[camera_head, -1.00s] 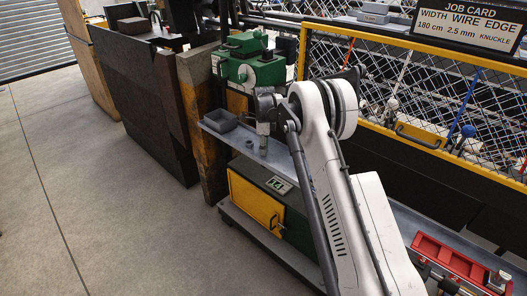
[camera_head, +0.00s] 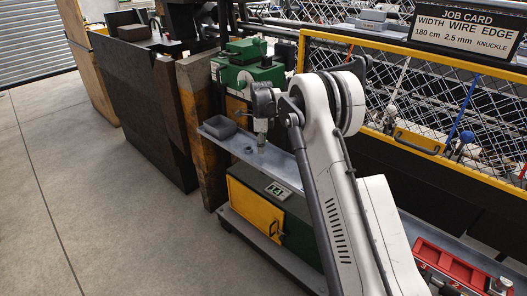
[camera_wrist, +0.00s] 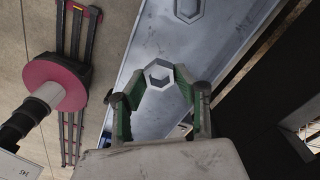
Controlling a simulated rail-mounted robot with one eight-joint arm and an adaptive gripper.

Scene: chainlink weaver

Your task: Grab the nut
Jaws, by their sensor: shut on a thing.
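My gripper (camera_head: 261,141) is above the grey shelf (camera_head: 282,170) in the head view, right of the grey tray. The nut is too small to make out between the fingers there. How far it is above the shelf is hard to tell.
A grey tray (camera_head: 219,127) stands at the shelf's left end. A hexagonal shape (camera_wrist: 188,10) is cut off at the top of the wrist view. A green machine (camera_head: 247,72) stands behind, and a yellow-framed mesh fence (camera_head: 410,52) to the right.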

